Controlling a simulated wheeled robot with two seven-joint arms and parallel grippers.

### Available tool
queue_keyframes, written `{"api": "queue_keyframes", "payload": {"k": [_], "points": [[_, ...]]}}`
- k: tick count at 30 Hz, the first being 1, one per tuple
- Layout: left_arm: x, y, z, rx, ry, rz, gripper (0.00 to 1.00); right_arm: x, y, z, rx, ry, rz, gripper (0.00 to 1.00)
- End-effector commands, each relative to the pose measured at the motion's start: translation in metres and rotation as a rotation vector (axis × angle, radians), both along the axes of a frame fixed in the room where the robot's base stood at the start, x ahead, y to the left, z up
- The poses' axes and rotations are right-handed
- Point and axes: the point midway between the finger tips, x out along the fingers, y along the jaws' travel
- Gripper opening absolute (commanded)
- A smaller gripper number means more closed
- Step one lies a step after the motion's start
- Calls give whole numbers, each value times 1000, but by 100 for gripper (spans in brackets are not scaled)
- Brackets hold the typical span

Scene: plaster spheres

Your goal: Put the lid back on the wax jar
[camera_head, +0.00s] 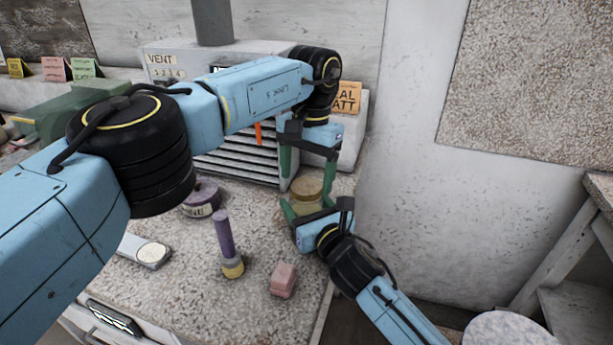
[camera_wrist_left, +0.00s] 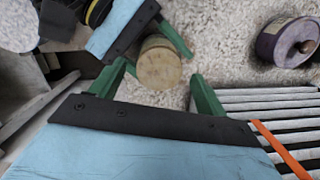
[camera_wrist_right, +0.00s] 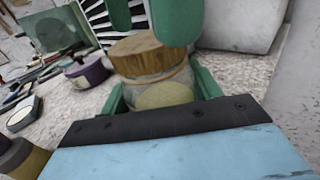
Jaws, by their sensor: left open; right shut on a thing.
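The wax jar (camera_head: 301,207) stands upright near the counter's back right, with its round wooden lid (camera_head: 307,186) on its mouth. In the right wrist view the lid (camera_wrist_right: 148,52) covers the top of the clear jar (camera_wrist_right: 155,84), and pale yellow wax shows low inside. Whether the lid is fully seated I cannot tell. My right gripper (camera_head: 309,206) is shut on the jar from the front. My left gripper (camera_head: 306,181) points down over the lid, its fingers open on either side. The left wrist view shows the lid's top (camera_wrist_left: 158,66) between and beyond these fingers.
A vented grey box (camera_head: 240,150) stands behind the jar. A purple round tin (camera_head: 201,198) is to the left. A purple-handled tool (camera_head: 226,243) and a pink block (camera_head: 284,280) are in front. The counter's right edge is close to the jar.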

Motion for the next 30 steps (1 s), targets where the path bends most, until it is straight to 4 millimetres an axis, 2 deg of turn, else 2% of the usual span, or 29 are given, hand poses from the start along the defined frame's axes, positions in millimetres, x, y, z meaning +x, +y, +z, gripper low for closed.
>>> {"api": "queue_keyframes", "payload": {"k": [3, 7, 20, 23, 30], "points": [[0, -1, 18, -1, -3, 0, 75, 0, 0, -1, 0, 2, 0, 0], [0, -1, 31, -1, -1, 0, 75, 0, 0, -1, 0, 2, 0, 0], [0, 0, 32, 4, -3, 49, 72, 0, 0, -1, 0, 2, 0, 0], [0, 0, 33, 14, -11, 151, 72, 0, 0, -1, 0, 2, 0, 0], [0, 0, 35, 51, -44, 572, 72, 0, 0, -1, 0, 2, 0, 0]]}}
